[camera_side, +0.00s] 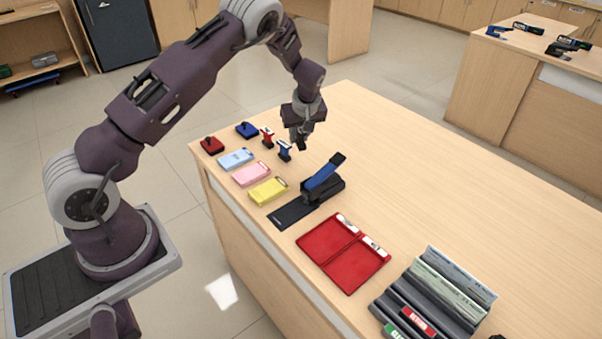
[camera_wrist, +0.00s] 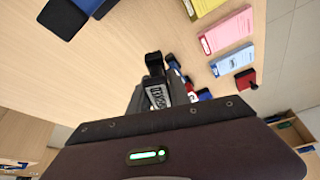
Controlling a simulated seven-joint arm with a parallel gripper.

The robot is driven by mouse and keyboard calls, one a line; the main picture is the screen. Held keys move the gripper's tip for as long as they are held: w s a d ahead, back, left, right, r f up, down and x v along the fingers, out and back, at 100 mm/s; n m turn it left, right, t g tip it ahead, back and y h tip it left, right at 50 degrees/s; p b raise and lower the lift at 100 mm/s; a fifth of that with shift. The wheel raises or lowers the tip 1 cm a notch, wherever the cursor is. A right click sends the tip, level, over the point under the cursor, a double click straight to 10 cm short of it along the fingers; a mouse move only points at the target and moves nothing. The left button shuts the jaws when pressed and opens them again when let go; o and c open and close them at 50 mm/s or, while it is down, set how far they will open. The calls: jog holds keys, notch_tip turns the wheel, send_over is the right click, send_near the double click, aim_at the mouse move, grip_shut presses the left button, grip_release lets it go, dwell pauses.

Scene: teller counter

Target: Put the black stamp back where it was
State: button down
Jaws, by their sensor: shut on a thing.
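My gripper (camera_side: 302,125) is shut on the black stamp (camera_side: 301,142), above the far left part of the counter (camera_side: 420,190). In the wrist view the black stamp (camera_wrist: 154,62) shows at the tip of my gripper (camera_wrist: 152,92), with a pale label in front of it. The gripper hides part of the stamp. A blue stamp (camera_side: 285,151) and a red stamp (camera_side: 267,138) stand on the counter just left of the gripper. I cannot tell from these views how high the black stamp is above the counter.
Light blue (camera_side: 236,159), pink (camera_side: 252,174) and yellow (camera_side: 268,191) pads line the front edge. A blue-black stapler (camera_side: 323,184), red case (camera_side: 326,237) and slip rack (camera_side: 455,280) lie nearer. The right side is clear.

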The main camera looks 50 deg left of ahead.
aim_at(301, 168)
jog(key=f, duration=1)
jog(key=shift+w+d, duration=0.2)
jog(key=shift+d, duration=0.2)
jog(key=c, duration=1.2)
grip_release()
